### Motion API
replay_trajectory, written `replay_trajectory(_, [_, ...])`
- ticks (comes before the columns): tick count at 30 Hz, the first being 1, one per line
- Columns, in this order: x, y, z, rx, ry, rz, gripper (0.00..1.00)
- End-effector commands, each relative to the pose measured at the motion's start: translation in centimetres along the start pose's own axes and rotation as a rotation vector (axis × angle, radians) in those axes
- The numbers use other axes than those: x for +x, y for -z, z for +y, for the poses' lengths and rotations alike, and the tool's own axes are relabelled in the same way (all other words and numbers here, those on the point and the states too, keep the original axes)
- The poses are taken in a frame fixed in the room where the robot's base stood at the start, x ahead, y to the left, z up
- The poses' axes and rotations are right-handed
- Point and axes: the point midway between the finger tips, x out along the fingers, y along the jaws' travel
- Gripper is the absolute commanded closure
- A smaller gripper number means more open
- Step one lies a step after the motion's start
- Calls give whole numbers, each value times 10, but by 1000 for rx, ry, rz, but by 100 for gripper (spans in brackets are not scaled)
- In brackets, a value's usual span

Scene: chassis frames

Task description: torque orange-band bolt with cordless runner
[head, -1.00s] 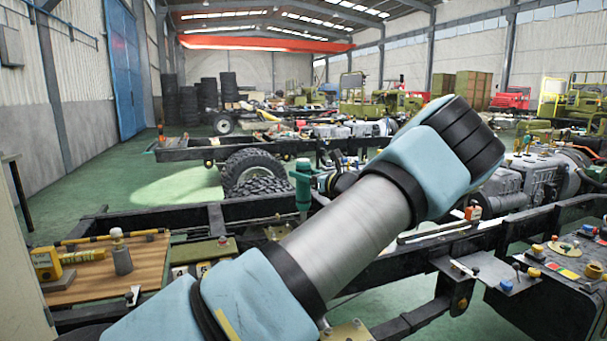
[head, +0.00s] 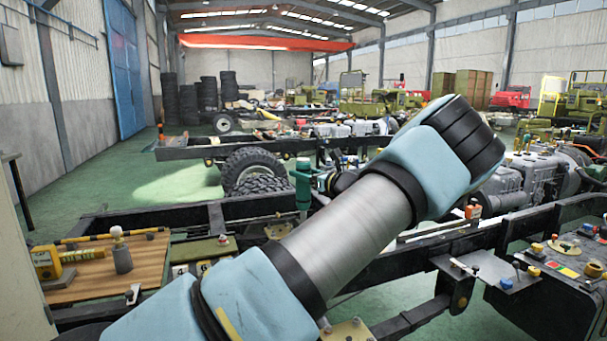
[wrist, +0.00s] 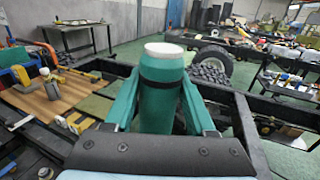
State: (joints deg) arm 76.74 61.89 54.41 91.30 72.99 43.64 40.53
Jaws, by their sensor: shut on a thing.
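My gripper (wrist: 160,105) is shut on an upright green cylinder (wrist: 162,90) with a black band and a pale round top. I take it to be the cordless runner; its lower part is hidden behind my wrist. In the head view it shows as a green upright body (head: 303,185) above the near chassis frame, left of my forearm. An orange and white piece (head: 473,211) stands on the chassis rail to the right. I cannot tell which bolt has the orange band.
A wooden board (head: 140,262) with a yellow tool (head: 46,263) and a grey cylinder (head: 122,258) lies at left. A plate (head: 490,272) with several small knobs is at right. Black chassis rails (head: 150,222) surround the work area. Green floor (head: 90,190) lies open beyond.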

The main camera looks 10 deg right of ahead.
Motion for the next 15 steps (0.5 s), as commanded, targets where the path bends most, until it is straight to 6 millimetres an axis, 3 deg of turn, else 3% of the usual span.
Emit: replay_trajectory(15, [0, 3, 0, -1, -1, -4, 100])
